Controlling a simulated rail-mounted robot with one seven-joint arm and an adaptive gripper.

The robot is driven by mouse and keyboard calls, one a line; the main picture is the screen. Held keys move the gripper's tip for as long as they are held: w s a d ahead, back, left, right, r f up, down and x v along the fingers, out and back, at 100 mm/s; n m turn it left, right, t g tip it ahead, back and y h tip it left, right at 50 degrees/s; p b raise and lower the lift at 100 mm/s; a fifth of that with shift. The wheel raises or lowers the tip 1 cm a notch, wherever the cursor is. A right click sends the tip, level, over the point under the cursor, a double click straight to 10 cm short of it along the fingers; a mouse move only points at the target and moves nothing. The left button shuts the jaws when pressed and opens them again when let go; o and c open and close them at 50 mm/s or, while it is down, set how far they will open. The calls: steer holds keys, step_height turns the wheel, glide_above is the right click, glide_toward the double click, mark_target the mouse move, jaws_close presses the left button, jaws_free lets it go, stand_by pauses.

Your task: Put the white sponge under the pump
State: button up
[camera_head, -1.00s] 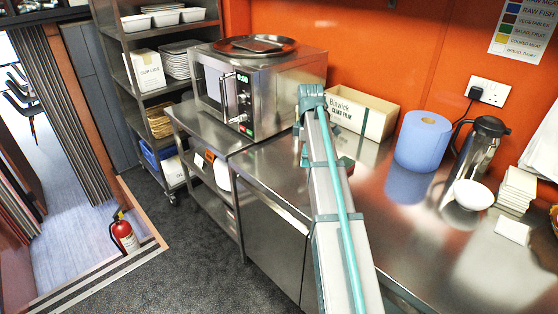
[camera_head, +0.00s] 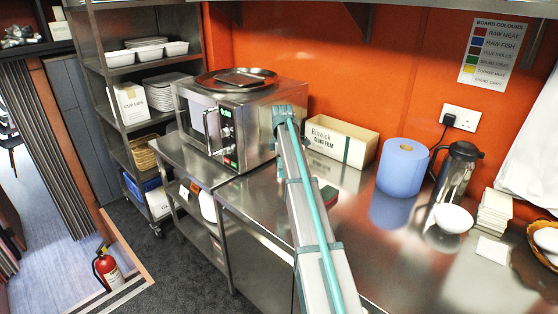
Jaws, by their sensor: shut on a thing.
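My arm reaches across the counter (camera_head: 395,272), but I cannot make out my gripper or what it holds. It seems hidden behind the arm's far end or out of view. No pump is clearly visible, and I cannot identify the white sponge for sure. A small flat white piece (camera_head: 494,250) lies on the counter at the right, in front of a white stack (camera_head: 494,211); I cannot tell whether it is a sponge.
A steel microwave (camera_head: 255,140) with a round tray (camera_head: 262,77) on top stands left of my arm. A cling film box (camera_head: 345,140), blue paper roll (camera_head: 402,167), steel jug (camera_head: 457,172) and white bowl (camera_head: 453,218) line the back. A shelf edge (camera_head: 430,18) hangs above.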

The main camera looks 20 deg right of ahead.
steer(key=w, duration=0.1)
steer(key=w+p, duration=0.1)
steer(key=w, duration=0.1)
steer(key=w+p, duration=0.1)
steer(key=shift+w+d+f, duration=0.1)
steer(key=shift+w+d, duration=0.05)
steer(key=shift+d, duration=0.2)
steer(key=shift+f, duration=0.65)
steer(key=o, duration=0.7)
step_height(320, 180, up, 13)
steer(key=b, duration=0.3)
steer(key=shift+r, duration=0.15)
